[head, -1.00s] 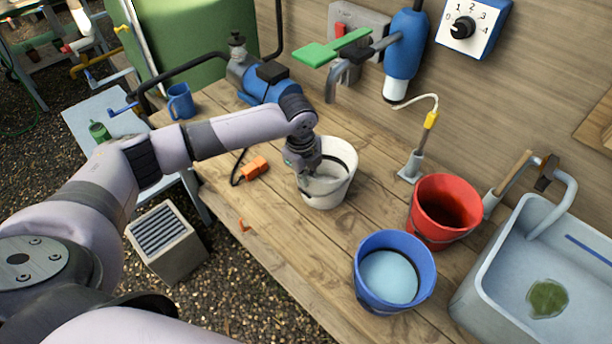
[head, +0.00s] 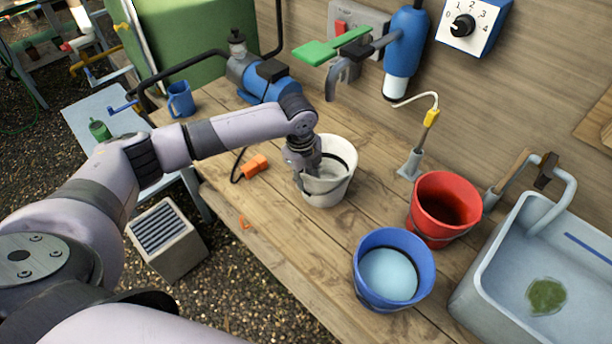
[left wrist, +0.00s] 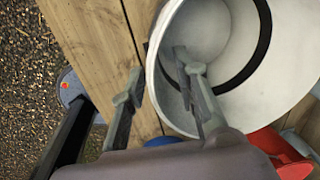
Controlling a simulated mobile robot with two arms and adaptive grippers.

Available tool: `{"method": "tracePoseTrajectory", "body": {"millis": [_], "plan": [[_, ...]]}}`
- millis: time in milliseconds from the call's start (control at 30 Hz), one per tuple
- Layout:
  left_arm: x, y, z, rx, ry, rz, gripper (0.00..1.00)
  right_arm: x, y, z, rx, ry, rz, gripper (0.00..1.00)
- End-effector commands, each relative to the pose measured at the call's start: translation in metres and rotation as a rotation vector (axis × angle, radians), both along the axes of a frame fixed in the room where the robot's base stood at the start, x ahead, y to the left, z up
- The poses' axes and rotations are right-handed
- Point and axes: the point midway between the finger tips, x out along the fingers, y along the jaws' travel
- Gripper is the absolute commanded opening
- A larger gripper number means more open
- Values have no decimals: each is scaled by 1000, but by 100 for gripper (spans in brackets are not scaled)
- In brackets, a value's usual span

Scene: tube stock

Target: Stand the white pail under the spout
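The white pail (head: 342,190) stands upright on the wooden bench, with a dark band inside; it fills the right of the left wrist view (left wrist: 285,85). My left gripper (head: 303,180) is at its near-left rim. In the left wrist view my left gripper (left wrist: 160,90) has its fingers apart, one inside the pail and one outside, with the wall between them. The grey spout (head: 334,80), below a green lever (head: 330,47), comes from the wall behind the pail. The pail stands in front of it on the bench. My right gripper is not in view.
A red bucket (head: 444,208) and a blue bucket (head: 394,270) stand to the right, before a sink (head: 490,270). A thin curved pipe on a stand (head: 418,150) is behind the red bucket.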

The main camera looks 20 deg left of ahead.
Motion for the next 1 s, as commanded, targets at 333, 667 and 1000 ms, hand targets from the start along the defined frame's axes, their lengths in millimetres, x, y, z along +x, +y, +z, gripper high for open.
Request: {"method": "tracePoseTrajectory", "body": {"millis": [333, 667, 1000], "plan": [[-4, 1, 43, -1, -4, -1, 28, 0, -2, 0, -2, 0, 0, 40], [-8, 2, 75, -1, -1, 0, 28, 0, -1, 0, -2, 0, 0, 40], [-8, 3, 75, 0, -1, 0, 28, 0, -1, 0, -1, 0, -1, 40]]}}
